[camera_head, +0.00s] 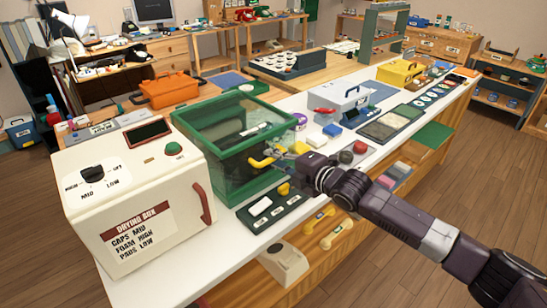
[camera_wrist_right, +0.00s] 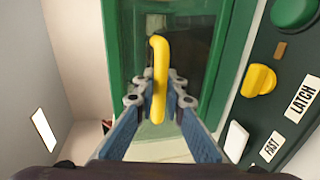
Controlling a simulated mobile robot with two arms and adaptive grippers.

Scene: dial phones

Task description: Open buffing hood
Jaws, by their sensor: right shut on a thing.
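The buffing hood (camera_head: 236,128) is a green-framed box with clear panes, standing on the white counter. Its yellow handle (camera_head: 261,162) is on the front and also shows in the right wrist view (camera_wrist_right: 160,55). My right gripper (camera_head: 279,157) reaches it from the right. In the wrist view its blue-grey fingers (camera_wrist_right: 160,92) are on both sides of the handle, shut on it. The front looks closed, though a small gap cannot be ruled out. A dark panel (camera_head: 270,222) beside the hood has a yellow knob (camera_wrist_right: 258,80) near a LATCH label (camera_wrist_right: 304,99). My left gripper is not in view.
A cream drying box (camera_head: 130,200) with a red handle stands left of the hood. The white counter (camera_head: 228,232) has a narrow front strip; the wooden floor (camera_head: 430,170) is clear.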

